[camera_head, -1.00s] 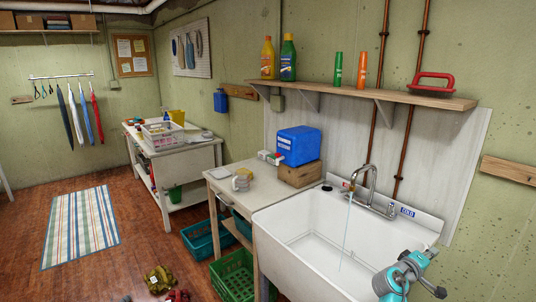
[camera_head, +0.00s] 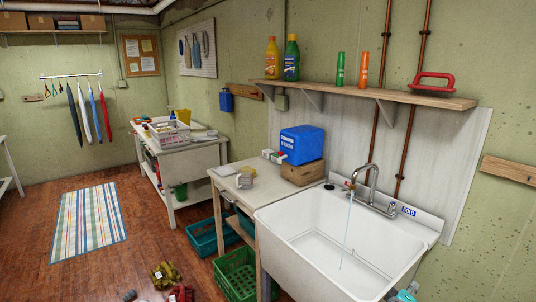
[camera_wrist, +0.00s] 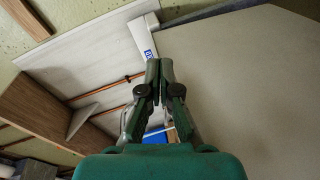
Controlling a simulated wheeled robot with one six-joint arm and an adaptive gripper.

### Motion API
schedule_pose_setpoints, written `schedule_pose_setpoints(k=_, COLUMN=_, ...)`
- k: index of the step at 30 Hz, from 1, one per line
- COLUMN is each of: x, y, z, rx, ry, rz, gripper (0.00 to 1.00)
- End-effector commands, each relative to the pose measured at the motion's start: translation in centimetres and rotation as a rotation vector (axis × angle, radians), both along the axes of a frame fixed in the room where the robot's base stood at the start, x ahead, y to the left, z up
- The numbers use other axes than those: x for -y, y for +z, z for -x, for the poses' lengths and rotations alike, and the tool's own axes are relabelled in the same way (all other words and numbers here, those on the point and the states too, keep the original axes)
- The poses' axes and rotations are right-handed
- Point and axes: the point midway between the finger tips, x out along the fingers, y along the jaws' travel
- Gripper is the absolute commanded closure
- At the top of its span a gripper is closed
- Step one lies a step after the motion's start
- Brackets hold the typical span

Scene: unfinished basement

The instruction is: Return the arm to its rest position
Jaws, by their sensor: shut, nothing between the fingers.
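My gripper (camera_wrist: 160,85) shows in the wrist view, green with dark pivots, its two fingers together and nothing between them. Beyond the fingers the wrist view shows the faucet, a strip of the sink's back with a blue label, and a small part of the blue box. In the head view only a small teal part of my arm (camera_head: 405,295) shows at the bottom edge, by the sink's front right corner. The gripper itself is out of the head view.
The white sink (camera_head: 300,228) has its faucet (camera_head: 370,190) running a thin stream. A wooden shelf (camera_head: 400,97) with bottles and a red-handled tool is above it. A small table (camera_head: 228,183) with a blue box (camera_head: 301,144) stands left.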

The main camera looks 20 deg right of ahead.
Motion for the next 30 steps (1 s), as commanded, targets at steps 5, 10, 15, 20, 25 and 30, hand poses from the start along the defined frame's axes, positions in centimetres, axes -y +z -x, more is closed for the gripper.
schedule_pose_setpoints(k=5, x=-5.7, y=-4.8, z=1.7, rx=0.029, ry=0.118, rz=-0.080, gripper=1.00)
schedule_pose_setpoints(k=10, x=-12.1, y=-8.7, z=4.4, rx=0.074, ry=0.244, rz=-0.178, gripper=1.00)
schedule_pose_setpoints(k=15, x=-18.5, y=-11.6, z=8.1, rx=0.126, ry=0.361, rz=-0.286, gripper=1.00)
schedule_pose_setpoints(k=20, x=-24.1, y=-13.2, z=12.3, rx=0.178, ry=0.458, rz=-0.394, gripper=1.00)
schedule_pose_setpoints(k=25, x=-29.4, y=-13.5, z=17.1, rx=0.237, ry=0.545, rz=-0.512, gripper=1.00)
schedule_pose_setpoints(k=30, x=-33.9, y=-12.6, z=22.1, rx=0.300, ry=0.616, rz=-0.631, gripper=1.00)
